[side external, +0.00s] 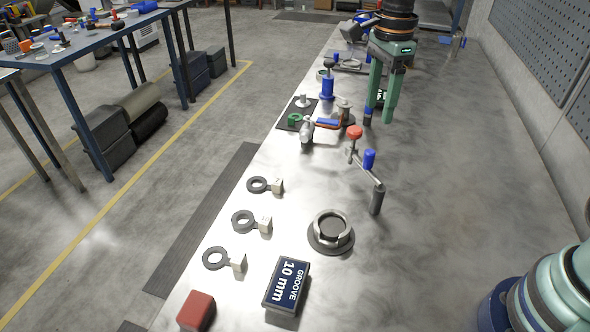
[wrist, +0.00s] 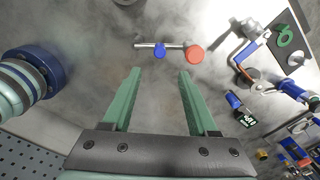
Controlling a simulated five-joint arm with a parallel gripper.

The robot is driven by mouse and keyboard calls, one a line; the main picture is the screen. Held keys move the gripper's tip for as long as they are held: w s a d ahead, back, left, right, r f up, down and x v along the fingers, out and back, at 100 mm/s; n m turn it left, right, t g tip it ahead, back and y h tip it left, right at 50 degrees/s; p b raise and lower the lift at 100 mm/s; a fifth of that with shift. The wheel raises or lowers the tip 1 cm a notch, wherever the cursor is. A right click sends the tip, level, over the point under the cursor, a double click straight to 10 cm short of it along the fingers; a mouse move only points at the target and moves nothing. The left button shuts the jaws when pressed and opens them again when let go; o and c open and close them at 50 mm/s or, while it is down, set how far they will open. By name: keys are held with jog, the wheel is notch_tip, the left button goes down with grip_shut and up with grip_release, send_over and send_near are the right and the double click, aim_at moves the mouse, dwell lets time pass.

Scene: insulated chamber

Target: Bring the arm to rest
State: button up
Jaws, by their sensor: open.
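My gripper (side external: 380,114) hangs over the far part of the metal bench (side external: 440,230) in the side view, its green fingers pointing down. In the wrist view, the two fingers of my gripper (wrist: 160,75) stand apart with nothing between them. A metal bar with a red knob (side external: 354,132) and a blue knob (side external: 369,158) stands nearer the camera than my gripper. In the wrist view, the blue knob (wrist: 160,49) and red knob (wrist: 194,54) show beyond the fingertips, apart from them.
A dark round fixture (side external: 316,244), a "GROOVE 10 mm" block (side external: 287,285), a red block (side external: 196,311) and several tagged rings (side external: 243,221) lie on the near bench. Tools, including a blue cylinder (side external: 327,87), crowd left of my gripper. The bench's right side is mostly clear, beside a wall (side external: 540,60).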

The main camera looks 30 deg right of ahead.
jog(key=s+d+r+n+t, duration=0.1)
jog(key=s+d+n+t, duration=0.1)
jog(key=s+n, duration=0.4)
jog(key=s+d+r+n+t, duration=0.2)
jog(key=s+n, duration=0.4)
jog(key=n, duration=0.8)
jog(key=shift+s+d+r+t, duration=0.15)
jog(key=shift+d+t, duration=0.3)
jog(key=shift+t, duration=0.35)
